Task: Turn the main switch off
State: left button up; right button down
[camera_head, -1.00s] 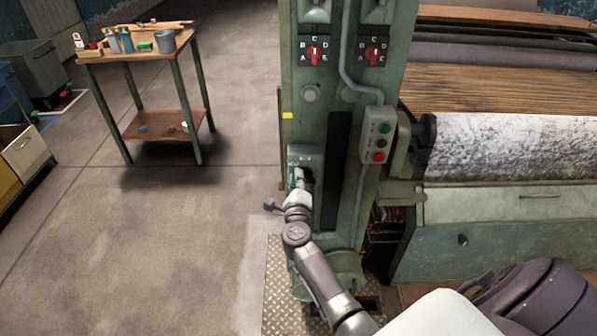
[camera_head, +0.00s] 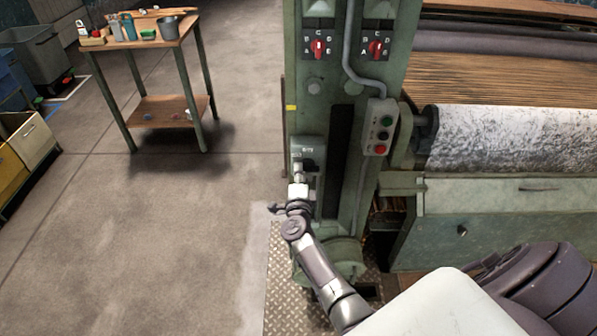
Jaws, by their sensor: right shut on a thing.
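The main switch is a small grey-green box (camera_head: 313,149) low on the left side of the green machine column. A dark part (camera_head: 309,165) shows on its front. My right gripper (camera_head: 299,176) is up against the front of this box, just below and left of the dark part. It is shut on the switch's handle, which is mostly hidden by the fingers. The exact handle position is too small to tell. My left gripper is out of view.
A patterned roller (camera_head: 510,138) is at the right. A wooden table (camera_head: 163,54) stands back left. The floor between is clear.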

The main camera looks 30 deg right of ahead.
jog(key=shift+d, duration=0.1)
jog(key=c, duration=1.2)
grip_release()
jog(key=v, duration=0.7)
jog(key=shift+s, duration=0.2)
